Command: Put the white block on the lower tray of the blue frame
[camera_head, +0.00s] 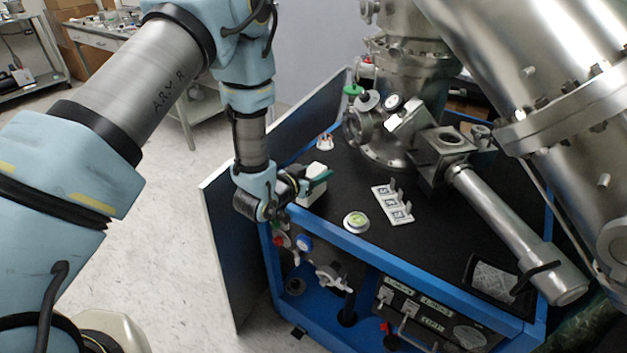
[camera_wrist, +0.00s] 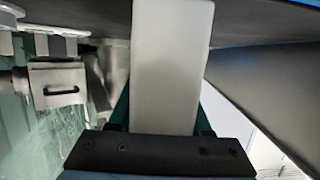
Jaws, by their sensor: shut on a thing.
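The white block (camera_head: 310,199) is in my gripper (camera_head: 317,182) near the left edge of the black top of the blue frame (camera_head: 400,262). The gap under the block is hard to judge. In the wrist view the white block (camera_wrist: 172,65) stands out long and pale between the green fingers of my gripper (camera_wrist: 162,115), which are shut on it. The blue lower tray (camera_head: 322,302) shows below the top, at the front left of the frame, partly behind a valve. Its depth under the top is hidden.
A round gauge (camera_head: 356,221) and a white bracket plate (camera_head: 393,204) lie on the black top. Steel vacuum chambers (camera_head: 400,120) rise behind. A valve (camera_head: 333,278) and control panels (camera_head: 425,310) crowd the frame's front. A dark side panel (camera_head: 225,235) stands at left.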

